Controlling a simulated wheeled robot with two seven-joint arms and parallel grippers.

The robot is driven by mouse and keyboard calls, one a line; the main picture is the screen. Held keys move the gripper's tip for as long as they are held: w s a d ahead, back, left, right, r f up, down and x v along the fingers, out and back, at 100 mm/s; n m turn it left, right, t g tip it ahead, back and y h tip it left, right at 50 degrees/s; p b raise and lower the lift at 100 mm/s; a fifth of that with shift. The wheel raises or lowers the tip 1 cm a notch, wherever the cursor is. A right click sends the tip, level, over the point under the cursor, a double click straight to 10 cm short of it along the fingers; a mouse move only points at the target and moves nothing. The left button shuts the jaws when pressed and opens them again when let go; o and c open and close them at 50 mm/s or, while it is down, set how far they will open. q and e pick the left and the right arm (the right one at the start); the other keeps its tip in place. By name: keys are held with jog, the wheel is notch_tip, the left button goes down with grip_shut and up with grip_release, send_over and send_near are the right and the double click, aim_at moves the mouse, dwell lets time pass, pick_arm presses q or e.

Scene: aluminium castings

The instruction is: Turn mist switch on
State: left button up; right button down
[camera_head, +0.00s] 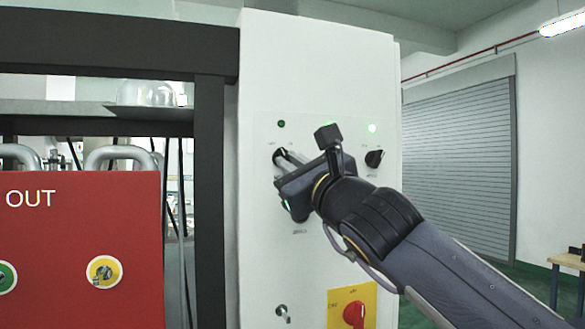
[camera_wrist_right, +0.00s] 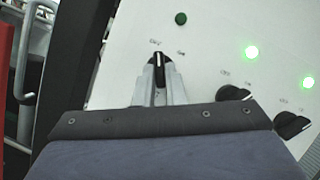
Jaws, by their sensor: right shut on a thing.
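A black rotary switch (camera_head: 279,153) is at the upper left of the white control panel (camera_head: 315,70). My right gripper (camera_head: 287,160) is shut on it, coming from the lower right. In the right wrist view the two fingertips (camera_wrist_right: 158,78) stand on either side of the switch knob (camera_wrist_right: 158,57), whose pale pointer line looks about upright. The lamp above this switch (camera_head: 281,123) is dark green and looks unlit; it also shows in the right wrist view (camera_wrist_right: 180,18). The labels are too small to read. My left gripper is not in view.
Two more black switches (camera_wrist_right: 234,92) (camera_wrist_right: 290,124) sit to the right, with lit green lamps (camera_wrist_right: 252,52) (camera_wrist_right: 307,82) above them. Lower on the panel are a red knob on a yellow plate (camera_head: 354,314) and a key switch (camera_head: 282,311). A red box (camera_head: 80,230) stands left, beside a dark frame post (camera_head: 209,200).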

jog(key=shift+s+a+r+m+t+h+b, duration=0.15)
jog(key=shift+m+t+h+b, duration=0.3)
jog(key=shift+m+h+b, duration=1.55)
jog(key=shift+w+a+f+m+t+h+p, duration=0.15)
jog(key=shift+m+t+h, duration=0.45)
jog(key=shift+m, duration=2.95)
jog(key=shift+s+a+r+m+t+h+b, duration=0.2)
jog(key=shift+m+h+b, duration=1.1)
jog(key=shift+m, duration=1.45)
jog(key=shift+f+h+p, duration=0.15)
jog(key=shift+h+p, duration=0.15)
jog(key=c, duration=1.5)
grip_release()
jog(key=shift+w, duration=0.1)
